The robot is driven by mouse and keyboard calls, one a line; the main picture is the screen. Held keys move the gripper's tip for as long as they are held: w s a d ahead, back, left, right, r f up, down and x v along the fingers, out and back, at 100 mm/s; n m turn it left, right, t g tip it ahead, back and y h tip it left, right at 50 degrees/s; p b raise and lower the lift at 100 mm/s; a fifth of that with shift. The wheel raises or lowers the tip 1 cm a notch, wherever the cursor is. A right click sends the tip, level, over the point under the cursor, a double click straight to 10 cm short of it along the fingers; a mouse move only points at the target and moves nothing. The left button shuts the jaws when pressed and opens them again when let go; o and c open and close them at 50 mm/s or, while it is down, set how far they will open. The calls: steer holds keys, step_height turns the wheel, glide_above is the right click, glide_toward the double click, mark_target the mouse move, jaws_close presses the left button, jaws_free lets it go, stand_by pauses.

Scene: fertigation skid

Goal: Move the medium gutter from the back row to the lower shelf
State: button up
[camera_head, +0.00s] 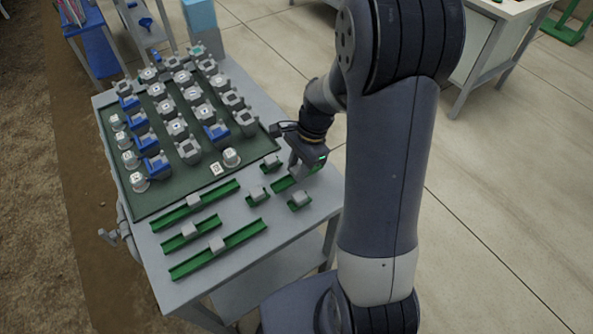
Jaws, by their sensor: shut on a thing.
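Several green gutters with grey blocks lie on the grey table top (255,225). Three longer ones are at the front left: one gutter (222,193), a shorter one (178,242) and another (245,236). Small gutters lie at the right: one (272,165), one (257,199) and one (299,204). My gripper (295,172) is at the table's right edge, shut on a green gutter (283,184) among them. The gripper hides part of that gutter, so its full length and whether it touches the table cannot be told. The lower shelf (265,285) shows below the table top.
A dark green mat (200,180) with rows of grey and blue fittings fills the table's back left. A pipe fitting (112,236) sticks out at the left edge. My arm hides much of the right side. Tiled floor (500,200) is open to the right.

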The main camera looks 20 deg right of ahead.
steer(key=shift+f, duration=0.65)
steer(key=shift+f, duration=0.15)
steer(key=o, duration=1)
